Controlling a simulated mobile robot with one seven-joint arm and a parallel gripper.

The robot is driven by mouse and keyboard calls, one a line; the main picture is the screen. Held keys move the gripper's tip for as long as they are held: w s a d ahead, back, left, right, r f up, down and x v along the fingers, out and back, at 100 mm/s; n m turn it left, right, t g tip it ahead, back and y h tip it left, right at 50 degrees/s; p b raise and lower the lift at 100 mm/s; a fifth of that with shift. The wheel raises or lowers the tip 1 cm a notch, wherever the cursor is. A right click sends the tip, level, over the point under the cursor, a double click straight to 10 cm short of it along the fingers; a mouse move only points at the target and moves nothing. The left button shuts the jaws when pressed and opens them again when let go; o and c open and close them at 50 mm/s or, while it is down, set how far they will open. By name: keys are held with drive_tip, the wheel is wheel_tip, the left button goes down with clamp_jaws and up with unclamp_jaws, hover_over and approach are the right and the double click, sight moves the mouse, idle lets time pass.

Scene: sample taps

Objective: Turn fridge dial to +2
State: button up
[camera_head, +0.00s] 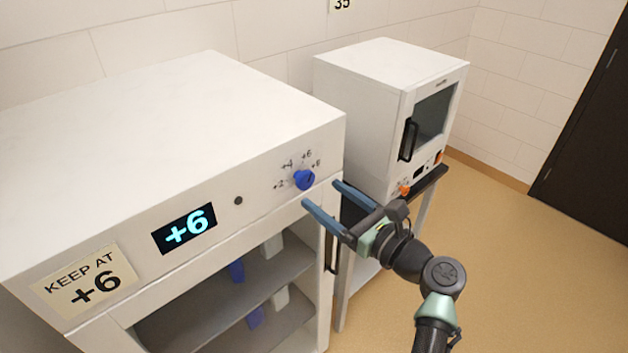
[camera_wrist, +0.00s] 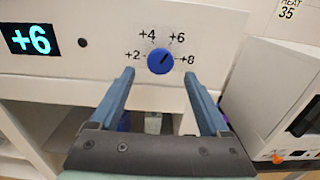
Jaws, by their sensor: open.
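The fridge dial (camera_head: 304,180) is a round blue knob on the white fridge's front panel. It also shows in the wrist view (camera_wrist: 160,60), ringed by the marks +2, +4, +6 and +8. Its dark pointer line slants up and right, toward the +6 mark. The fridge display (camera_head: 187,229) reads +6. My gripper (camera_head: 321,193) is open and empty, in front of the panel near the dial. In the wrist view its two blue fingers (camera_wrist: 158,76) reach up to just below the dial, one to each side. I cannot tell the exact gap to the panel.
A sign (camera_head: 88,285) on the fridge says KEEP AT +6. A small black round spot (camera_head: 238,201) sits between display and dial. The fridge's open-looking shelves (camera_head: 205,305) lie below. A white oven-like cabinet (camera_head: 375,90) stands to the right, with floor clear beyond.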

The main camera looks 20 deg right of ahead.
sight(308, 184)
drive_tip(key=shift+x, duration=2.15)
drive_tip(key=shift+c, duration=0.2)
clamp_jaws()
drive_tip(key=shift+f, duration=0.1)
